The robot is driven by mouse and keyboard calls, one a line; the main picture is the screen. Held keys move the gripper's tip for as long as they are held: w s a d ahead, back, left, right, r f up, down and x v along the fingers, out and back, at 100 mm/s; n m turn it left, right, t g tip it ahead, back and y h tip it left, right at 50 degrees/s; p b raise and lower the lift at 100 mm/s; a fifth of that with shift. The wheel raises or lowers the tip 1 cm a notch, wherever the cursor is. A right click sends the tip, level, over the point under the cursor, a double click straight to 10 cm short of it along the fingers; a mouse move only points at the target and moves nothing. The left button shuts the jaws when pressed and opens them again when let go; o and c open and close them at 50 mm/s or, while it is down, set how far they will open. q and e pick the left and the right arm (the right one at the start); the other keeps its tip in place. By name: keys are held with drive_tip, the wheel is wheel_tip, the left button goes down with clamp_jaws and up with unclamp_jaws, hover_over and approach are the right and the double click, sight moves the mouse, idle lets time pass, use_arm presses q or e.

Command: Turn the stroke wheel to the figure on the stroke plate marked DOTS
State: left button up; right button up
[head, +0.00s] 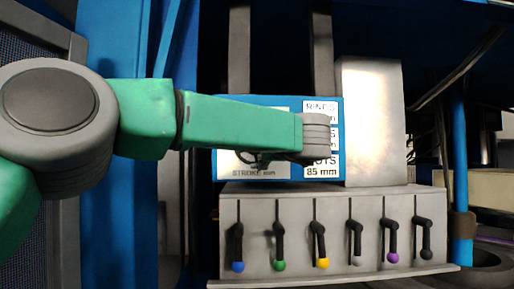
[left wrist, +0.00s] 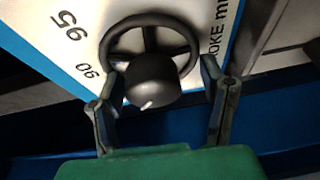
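The stroke wheel (left wrist: 150,50) is a dark rimmed wheel with spokes and a thick hub (left wrist: 152,80), with a short white mark on the hub. It sits on the white STROKE mm scale (left wrist: 75,25), where 95 and 90 show. In the head view my arm hides most of the wheel. My left gripper (left wrist: 159,72) has its fingers apart on either side of the hub, with a clear gap at the right finger; contact at the left finger cannot be told. My right gripper is out of view.
A grey box (head: 318,235) below carries several levers with coloured knobs. A pale metal block (head: 372,120) stands right of the blue panel (head: 275,101). A blue post (head: 461,160) is further right.

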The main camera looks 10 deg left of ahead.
use_arm(q)
drive_tip(key=shift+r, duration=0.2)
drive_tip(key=shift+s+d, duration=0.1)
drive_tip(key=shift+s, duration=0.1)
drive_tip(key=v, duration=1.1)
drive_tip(key=shift+d+f, duration=0.2)
drive_tip(key=shift+d, duration=0.15)
drive_tip(key=shift+s+a+f, duration=0.1)
